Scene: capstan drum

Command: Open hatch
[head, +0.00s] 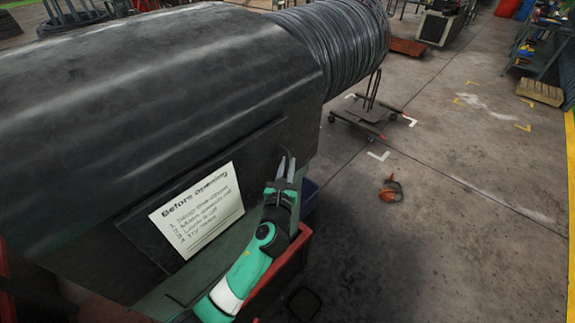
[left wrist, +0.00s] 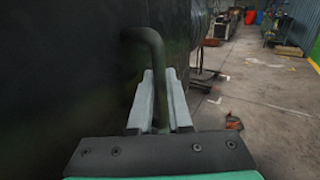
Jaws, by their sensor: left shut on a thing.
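The hatch (head: 256,155) is a dark flat panel on the side of the big black drum housing (head: 170,85), and it looks closed. A white paper sign (head: 197,209) headed "Before opening" is on it. A dark bent handle (left wrist: 150,48) stands out from the panel in the left wrist view. My left gripper (head: 286,170) is at the hatch's right end in the head view. In the left wrist view its grey fingers (left wrist: 160,100) are on either side of the handle's downward part, shut on it. The handle's lower end is hidden by the gripper. My right gripper is not in view.
A red bin (head: 290,262) and a blue bin (head: 309,196) stand below the hatch's right end. A coil of wire (head: 335,45) is at the drum's far end. Orange ear defenders (head: 391,188) lie on the floor near a wheeled dolly (head: 367,115). The floor to the right is mostly clear.

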